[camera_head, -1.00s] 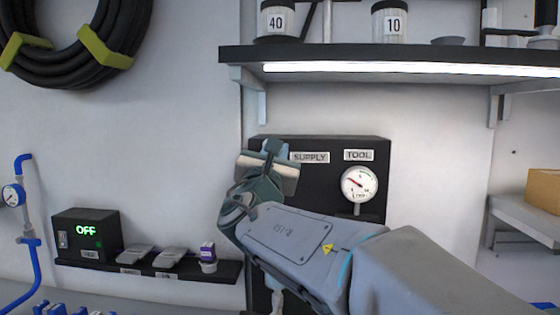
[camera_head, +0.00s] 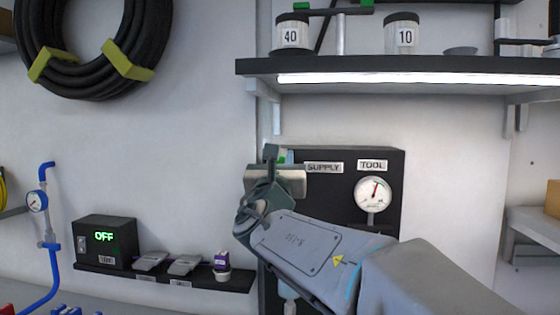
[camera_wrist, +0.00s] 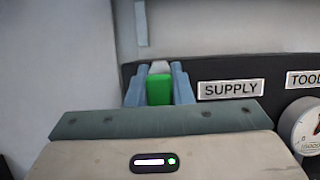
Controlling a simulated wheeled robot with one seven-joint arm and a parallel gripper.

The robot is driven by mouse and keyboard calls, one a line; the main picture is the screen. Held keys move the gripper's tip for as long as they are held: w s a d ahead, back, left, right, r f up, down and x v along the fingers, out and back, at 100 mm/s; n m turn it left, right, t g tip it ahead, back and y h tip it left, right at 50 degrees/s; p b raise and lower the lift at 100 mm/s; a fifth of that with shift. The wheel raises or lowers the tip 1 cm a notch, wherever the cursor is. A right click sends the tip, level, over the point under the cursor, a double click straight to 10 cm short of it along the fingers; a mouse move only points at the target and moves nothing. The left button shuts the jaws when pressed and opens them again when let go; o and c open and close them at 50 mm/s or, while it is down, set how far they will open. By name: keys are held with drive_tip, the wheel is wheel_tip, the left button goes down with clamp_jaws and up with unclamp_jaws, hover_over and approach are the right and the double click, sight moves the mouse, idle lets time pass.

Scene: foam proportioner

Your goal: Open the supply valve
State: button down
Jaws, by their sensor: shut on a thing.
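My gripper (camera_wrist: 157,76) is shut on a green piece (camera_wrist: 159,90), which shows between its two blue-grey fingers in the wrist view. I take this piece for the supply valve's handle. It sits just left of the SUPPLY label (camera_wrist: 230,89) on the black panel (camera_head: 335,185). In the head view my gripper (camera_head: 280,154) is at the panel's upper left, and only a sliver of green shows there. The wrist hides the valve body, so its exact angle is hard to tell.
Right of SUPPLY is a TOOL label (camera_head: 373,166) above a round gauge (camera_head: 372,194), its needle pointing up and slightly right. A lit shelf (camera_head: 420,66) with jars overhangs the panel. A box reading OFF (camera_head: 106,238) stands at left on a low black shelf.

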drive_tip(key=c, duration=1.3)
unclamp_jaws()
drive_tip(key=b+v, duration=0.3)
drive_tip(key=v, duration=1)
drive_tip(key=shift+s+a+f, duration=0.1)
drive_tip(key=shift+s+f, duration=0.15)
drive_tip(key=shift+s, duration=0.1)
